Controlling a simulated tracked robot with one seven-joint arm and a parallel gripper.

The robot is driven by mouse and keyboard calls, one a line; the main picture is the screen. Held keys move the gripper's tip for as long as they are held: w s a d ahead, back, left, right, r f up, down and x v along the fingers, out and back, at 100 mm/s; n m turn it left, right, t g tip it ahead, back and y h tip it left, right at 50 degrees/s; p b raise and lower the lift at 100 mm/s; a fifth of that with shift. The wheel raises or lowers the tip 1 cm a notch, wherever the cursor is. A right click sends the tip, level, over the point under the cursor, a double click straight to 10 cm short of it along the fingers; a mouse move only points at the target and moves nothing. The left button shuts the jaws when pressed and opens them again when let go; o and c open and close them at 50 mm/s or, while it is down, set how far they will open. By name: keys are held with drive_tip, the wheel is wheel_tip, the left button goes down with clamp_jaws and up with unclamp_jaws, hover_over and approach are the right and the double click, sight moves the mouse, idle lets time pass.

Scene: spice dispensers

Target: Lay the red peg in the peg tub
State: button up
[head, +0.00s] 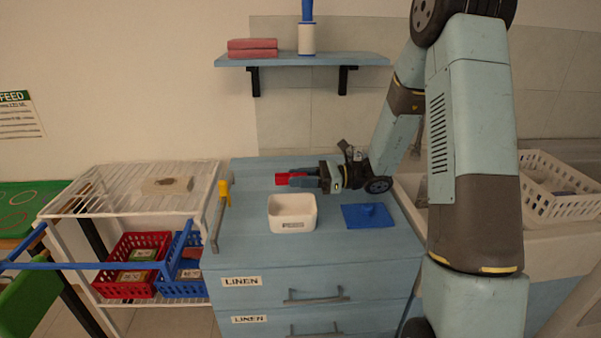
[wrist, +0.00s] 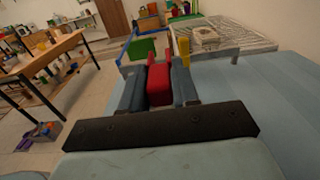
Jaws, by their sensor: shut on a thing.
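My gripper (head: 302,181) is shut on the red peg (head: 283,178) above the blue cabinet top, with the peg's red end sticking out to the left. In the wrist view the red peg (wrist: 159,84) sits between the two fingers of my gripper (wrist: 158,80). The tub's inside looks empty from here. The wrist view does not show the tub.
A yellow-topped grey bar (head: 218,215) stands at the left cabinet edge. A white wire rack (head: 110,203) holds red and blue baskets. A shelf (head: 300,60) hangs above; a white basket (head: 560,190) is far right.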

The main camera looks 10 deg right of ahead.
drive_tip(key=shift+f, duration=1.9)
drive_tip(key=o, duration=0.9)
drive_tip(key=d, duration=1.3)
drive_tip(key=shift+s+d+f, duration=0.1)
drive_tip(key=shift+s+d, duration=0.15)
drive_tip(key=shift+d, duration=0.1)
